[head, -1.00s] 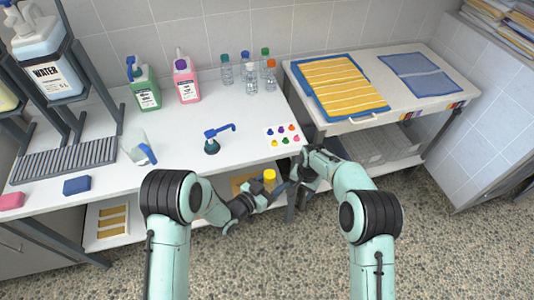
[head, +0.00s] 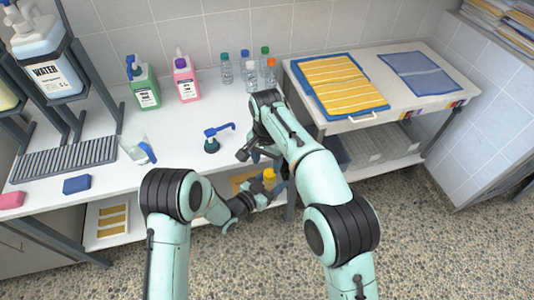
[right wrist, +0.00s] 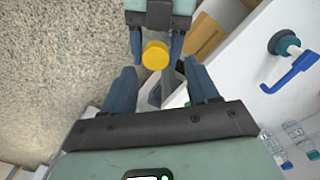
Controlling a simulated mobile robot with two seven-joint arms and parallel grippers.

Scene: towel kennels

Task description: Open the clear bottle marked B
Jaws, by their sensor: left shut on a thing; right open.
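A bottle's yellow cap (head: 269,175) shows at the table's front edge, upright in my left gripper (head: 264,192), which is shut on that bottle. The gripper hides the bottle's body and any letter on it. In the right wrist view the yellow cap (right wrist: 155,55) sits between the fingers of my left gripper (right wrist: 157,42). My right gripper (right wrist: 162,70) is open and empty, with the cap just beyond its fingertips and apart from them. In the head view it (head: 259,156) is close above and behind the cap.
Several clear bottles with coloured caps (head: 251,78) stand at the back of the white table (head: 190,190). Green (head: 144,84) and pink (head: 186,80) jugs stand behind.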

